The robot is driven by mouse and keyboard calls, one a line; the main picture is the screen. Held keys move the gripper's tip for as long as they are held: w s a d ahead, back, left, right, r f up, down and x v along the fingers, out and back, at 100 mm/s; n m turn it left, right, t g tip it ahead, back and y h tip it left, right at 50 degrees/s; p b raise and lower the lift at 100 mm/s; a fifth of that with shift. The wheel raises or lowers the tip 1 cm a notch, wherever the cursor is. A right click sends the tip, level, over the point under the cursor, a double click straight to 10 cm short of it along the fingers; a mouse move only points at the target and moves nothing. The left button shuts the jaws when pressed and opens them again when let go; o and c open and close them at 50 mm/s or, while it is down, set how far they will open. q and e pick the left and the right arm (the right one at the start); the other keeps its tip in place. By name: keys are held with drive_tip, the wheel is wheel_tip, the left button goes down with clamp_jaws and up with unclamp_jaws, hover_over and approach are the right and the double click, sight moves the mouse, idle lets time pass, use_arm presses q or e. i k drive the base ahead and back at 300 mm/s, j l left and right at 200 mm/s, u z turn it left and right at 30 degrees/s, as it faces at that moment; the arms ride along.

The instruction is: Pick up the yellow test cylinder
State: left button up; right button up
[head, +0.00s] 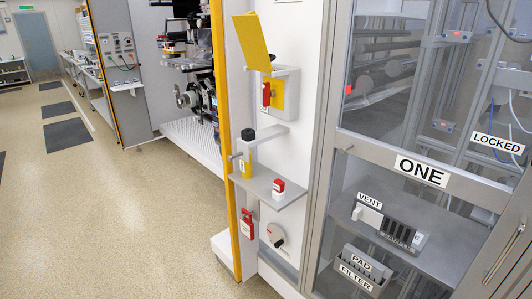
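The yellow test cylinder (246,167) stands upright at the left end of a small grey shelf (262,188) on the white panel, beside the yellow post. It has a black top (248,134) and a pale band below it. A grey bracket or arm passes close to its upper part; I cannot tell if it touches. Neither of my grippers is in view.
A red and white block (279,189) sits on the same shelf, to the right. Above is a box with a raised yellow cover (253,42) and a red tag. A red padlock (247,224) hangs below. A glazed cabinet door (420,171) labelled ONE stands right. Open floor (130,210) lies left.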

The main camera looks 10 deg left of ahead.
sight(246, 168)
drive_tip(key=i+j+z, duration=0.25)
drive_tip(key=j, duration=0.25)
drive_tip(key=i+j+z, duration=0.25)
drive_tip(key=j, duration=0.25)
drive_tip(key=i+j+z, duration=0.15)
drive_tip(key=j+z, duration=0.15)
drive_tip(key=j, duration=0.25)
drive_tip(key=i+j+z, duration=0.1)
drive_tip(key=j+z, duration=0.15)
drive_tip(key=j, duration=0.3)
drive_tip(key=j+z, duration=0.25)
drive_tip(key=j, duration=0.35)
